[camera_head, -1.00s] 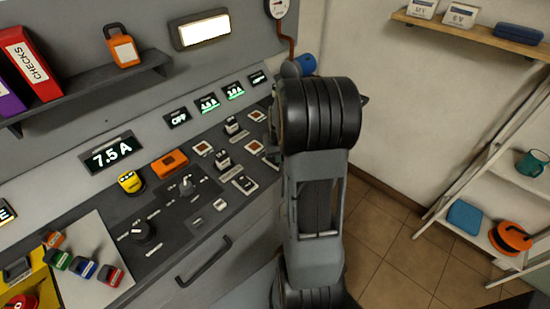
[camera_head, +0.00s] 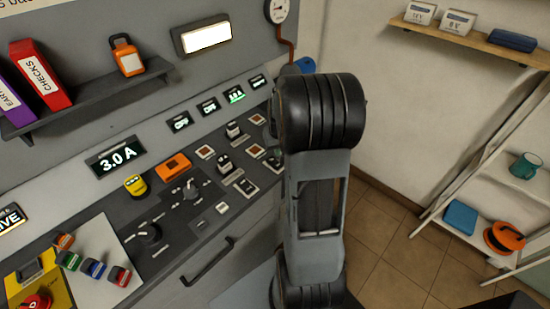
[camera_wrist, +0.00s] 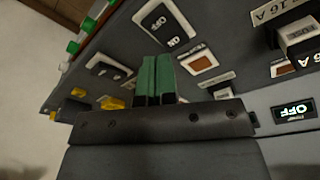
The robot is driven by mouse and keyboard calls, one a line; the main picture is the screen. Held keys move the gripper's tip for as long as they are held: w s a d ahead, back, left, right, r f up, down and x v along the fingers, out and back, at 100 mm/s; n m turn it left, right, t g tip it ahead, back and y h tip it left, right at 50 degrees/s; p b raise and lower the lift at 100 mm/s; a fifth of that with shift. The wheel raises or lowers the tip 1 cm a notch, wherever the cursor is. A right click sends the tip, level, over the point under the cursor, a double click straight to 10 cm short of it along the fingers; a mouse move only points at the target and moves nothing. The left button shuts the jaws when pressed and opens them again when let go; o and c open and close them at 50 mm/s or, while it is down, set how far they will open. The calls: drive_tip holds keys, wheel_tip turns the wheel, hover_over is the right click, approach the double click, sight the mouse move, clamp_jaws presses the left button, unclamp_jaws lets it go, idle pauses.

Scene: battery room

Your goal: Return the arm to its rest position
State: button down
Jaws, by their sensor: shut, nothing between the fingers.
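My arm (camera_head: 318,190) stands upright right of centre in the head view, in front of the right end of the control desk (camera_head: 165,205). It hides my gripper there. In the wrist view my gripper (camera_wrist: 157,72) shows its two green fingers side by side, shut with nothing between them. The fingers are over the desk's switch area, near an OFF/ON switch (camera_wrist: 168,22) and a brown square button (camera_wrist: 198,62). I cannot tell whether the fingertips touch the panel.
An orange block (camera_head: 174,165), yellow knob (camera_head: 135,184) and drawer handle (camera_head: 207,262) are on the desk. A binder shelf (camera_head: 95,96) is on the left. A white rack (camera_head: 480,262) stands right; tiled floor (camera_head: 385,240) between is clear.

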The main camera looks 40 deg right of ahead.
drive_tip(key=shift+r+p, duration=0.4)
drive_tip(key=shift+r, duration=0.4)
drive_tip(key=shift+s+a+f, duration=0.1)
drive_tip(key=shift+s+f, duration=0.05)
drive_tip(key=shift+s, duration=0.1)
drive_tip(key=s+a+r+n+t, duration=0.1)
drive_tip(key=s+a+r, duration=0.4)
drive_tip(key=a, duration=0.5)
drive_tip(key=s+a+r+n+t, duration=0.1)
drive_tip(key=s+a+r+n, duration=0.2)
drive_tip(key=s+a+r, duration=0.3)
drive_tip(key=a, duration=0.4)
drive_tip(key=shift+s+r+t+y, duration=0.3)
